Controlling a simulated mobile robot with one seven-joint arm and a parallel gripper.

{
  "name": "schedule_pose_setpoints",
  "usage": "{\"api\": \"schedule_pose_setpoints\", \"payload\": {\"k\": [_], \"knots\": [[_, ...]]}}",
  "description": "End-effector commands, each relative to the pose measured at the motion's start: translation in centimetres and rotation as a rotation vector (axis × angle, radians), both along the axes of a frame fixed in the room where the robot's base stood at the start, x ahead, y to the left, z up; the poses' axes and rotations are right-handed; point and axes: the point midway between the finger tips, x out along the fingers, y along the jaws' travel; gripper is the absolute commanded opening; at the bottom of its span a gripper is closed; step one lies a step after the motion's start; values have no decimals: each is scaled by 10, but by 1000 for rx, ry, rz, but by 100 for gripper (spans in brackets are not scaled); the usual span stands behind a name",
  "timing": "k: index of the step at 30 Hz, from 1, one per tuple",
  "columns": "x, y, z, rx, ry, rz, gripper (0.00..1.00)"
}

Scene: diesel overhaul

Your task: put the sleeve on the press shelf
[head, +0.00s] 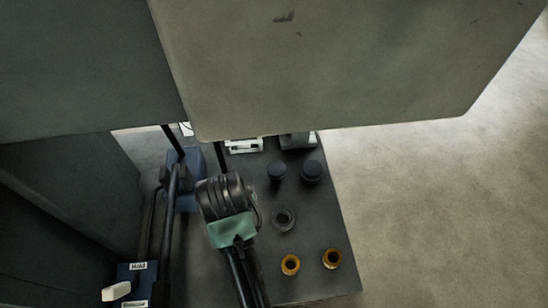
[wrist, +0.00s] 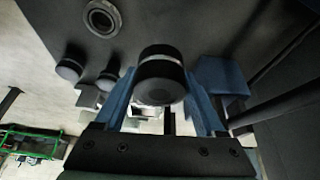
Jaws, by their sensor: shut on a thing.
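My gripper (wrist: 162,88) has two blue fingers and is shut on a short dark cylinder with a pale metal band (wrist: 161,52). This looks to be the sleeve, though no bore through it shows. In the head view my dark arm end reaches over the left part of the bench, and the fingers and held piece are hidden there. A blue body with dark upright bars (head: 188,165), perhaps the press, stands left of the arm. A blue block also shows right of the fingers in the wrist view (wrist: 222,75). I cannot make out the press shelf.
The dark bench (head: 310,215) holds two black capped pieces (head: 276,171) (head: 311,172), a grey ring (head: 283,218) and two brass rings (head: 290,265) (head: 331,258). Open floor (head: 430,210) lies to the right.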

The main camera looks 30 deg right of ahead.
Motion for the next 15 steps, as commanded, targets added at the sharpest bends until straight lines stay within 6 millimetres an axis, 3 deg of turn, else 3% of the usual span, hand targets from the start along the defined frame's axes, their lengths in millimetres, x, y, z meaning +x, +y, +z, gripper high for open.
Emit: {"api": "schedule_pose_setpoints", "payload": {"k": [15], "knots": [[6, -7, -65, 11, 0, -43, 0]]}}
